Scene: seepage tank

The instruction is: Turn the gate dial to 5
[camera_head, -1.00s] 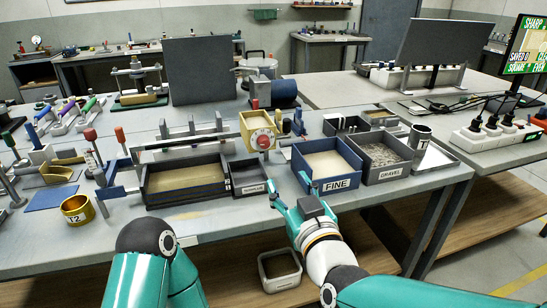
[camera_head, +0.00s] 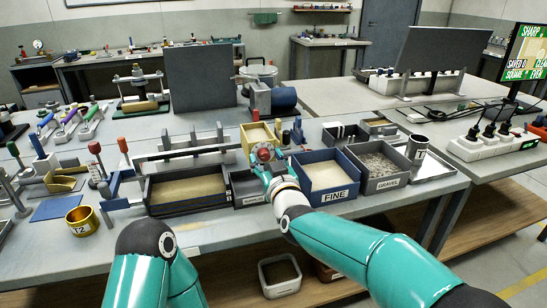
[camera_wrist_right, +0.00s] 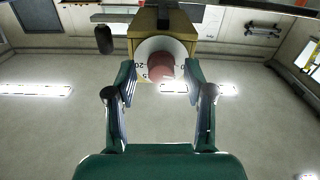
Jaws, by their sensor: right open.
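The gate dial is a red knob (camera_head: 263,152) on the front of a yellow box (camera_head: 257,131) at the back middle of the bench. In the right wrist view the red knob (camera_wrist_right: 161,67) sits on a white dial plate (camera_wrist_right: 150,46), where a "20" mark shows; the pointer setting cannot be read. My right gripper (camera_head: 267,166) is at the front of the dial. In the right wrist view its open fingers (camera_wrist_right: 159,76) stand on either side of the knob, with gaps visible. My left gripper is out of view; only the left arm shows.
A blue FINE bin (camera_head: 337,195) and a grey GRAVEL bin (camera_head: 388,183) stand right of my right gripper. A dark sand-filled tray (camera_head: 153,208) and small dark bin (camera_head: 247,200) stand left. A brass T2 cup (camera_head: 82,229) stands at the left front.

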